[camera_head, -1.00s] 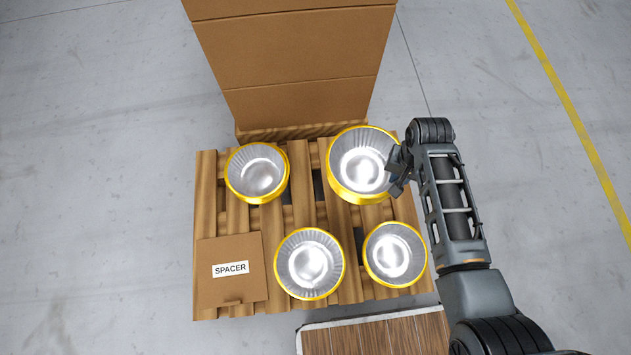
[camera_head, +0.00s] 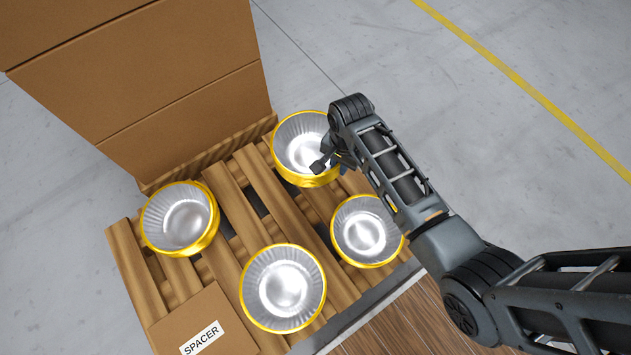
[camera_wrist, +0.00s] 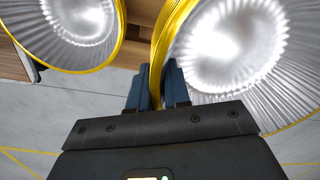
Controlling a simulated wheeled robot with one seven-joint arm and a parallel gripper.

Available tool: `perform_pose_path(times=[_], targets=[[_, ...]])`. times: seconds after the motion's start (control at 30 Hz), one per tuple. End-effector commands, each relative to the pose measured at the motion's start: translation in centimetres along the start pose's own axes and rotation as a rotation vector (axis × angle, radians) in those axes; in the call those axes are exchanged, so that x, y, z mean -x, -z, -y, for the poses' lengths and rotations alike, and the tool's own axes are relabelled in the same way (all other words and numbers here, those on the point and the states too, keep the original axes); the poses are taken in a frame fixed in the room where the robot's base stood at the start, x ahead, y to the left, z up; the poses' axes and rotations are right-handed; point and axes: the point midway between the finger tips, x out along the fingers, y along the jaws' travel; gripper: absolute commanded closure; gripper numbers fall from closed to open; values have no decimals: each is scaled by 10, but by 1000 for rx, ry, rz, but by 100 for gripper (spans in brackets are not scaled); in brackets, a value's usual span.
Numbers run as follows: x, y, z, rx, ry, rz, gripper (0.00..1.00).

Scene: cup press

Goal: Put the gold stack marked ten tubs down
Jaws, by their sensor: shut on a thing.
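A gold-rimmed silver tub stack (camera_head: 303,143) is at the back right of the wooden pallet (camera_head: 226,199) in the head view. My gripper (camera_head: 330,163) is at its right front side, shut on its wall. In the wrist view, the gold wall of this stack (camera_wrist: 240,50) runs between the two blue fingers of my gripper (camera_wrist: 157,78). The stack looks upright and low over the pallet; whether its base touches the slats is hidden. No number mark on it shows.
Other gold-rimmed tubs stand on the pallet: back left (camera_head: 181,218), front middle (camera_head: 283,288) and front right (camera_head: 366,231). A SPACER card (camera_head: 205,325) lies at front left. A tall cardboard box (camera_head: 150,90) rises behind. Grey floor is clear at right.

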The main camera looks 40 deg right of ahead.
Motion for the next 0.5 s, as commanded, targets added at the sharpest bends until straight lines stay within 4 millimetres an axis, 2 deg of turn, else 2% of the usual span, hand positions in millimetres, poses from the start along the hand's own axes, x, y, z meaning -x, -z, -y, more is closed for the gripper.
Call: perform_pose_path(times=[0.2,0.5], targets=[[-43,0,-1,1,-2,1,100],[-67,0,-2,2,0,0,100]])
